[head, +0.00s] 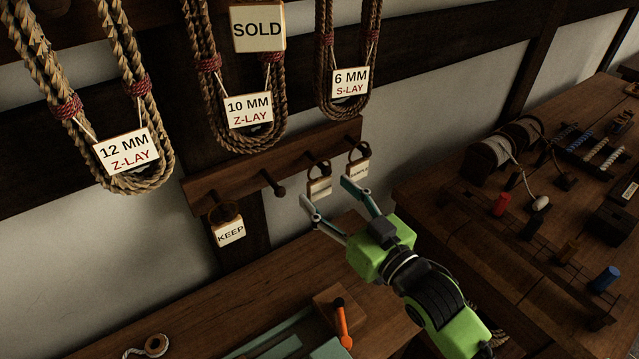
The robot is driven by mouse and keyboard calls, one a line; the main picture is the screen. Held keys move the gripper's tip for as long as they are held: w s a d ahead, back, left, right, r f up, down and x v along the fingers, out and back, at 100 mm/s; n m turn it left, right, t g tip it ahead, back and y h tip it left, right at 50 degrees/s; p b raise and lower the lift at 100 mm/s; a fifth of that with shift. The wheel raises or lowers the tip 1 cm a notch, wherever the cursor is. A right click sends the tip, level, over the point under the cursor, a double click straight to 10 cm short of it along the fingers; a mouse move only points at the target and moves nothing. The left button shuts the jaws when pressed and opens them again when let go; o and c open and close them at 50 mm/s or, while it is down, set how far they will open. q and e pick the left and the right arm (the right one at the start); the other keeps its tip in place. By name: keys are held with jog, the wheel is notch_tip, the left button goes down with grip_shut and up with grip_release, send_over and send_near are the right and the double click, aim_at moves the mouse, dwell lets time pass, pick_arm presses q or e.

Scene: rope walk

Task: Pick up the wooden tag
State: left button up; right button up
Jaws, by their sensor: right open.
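Several small pale tags hang by loops from pegs on a dark wooden rail (235,170). The KEEP tag (230,233) hangs at the left end. A second tag (319,188) hangs near the rail's right part, its lettering too small to read. The SAMPLE tag (359,170) hangs at the right end. A larger SOLD tag (258,29) is higher up. My right gripper (325,189) is open, its fingertips appearing on either side of the second tag; I cannot tell whether they touch it. My left gripper is out of view.
An empty peg (272,184) sits between the KEEP tag and the second tag. Labelled rope coils (121,150) hang above. Below is a bench (190,345) with an orange-handled tool (341,322). A cluttered table (450,190) stands at right.

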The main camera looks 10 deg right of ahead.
aim_at(322, 184)
jog(key=x, duration=0.1)
jog(key=p+x, duration=0.1)
jog(key=x, duration=0.2)
jog(key=shift+w+d+f, duration=0.1)
jog(key=shift+w+d, duration=0.15)
jog(key=shift+d, duration=0.05)
jog(key=shift+w+a+f, duration=0.1)
jog(key=shift+w+a, duration=0.1)
jog(key=shift+w, duration=0.25)
jog(key=c, duration=1)
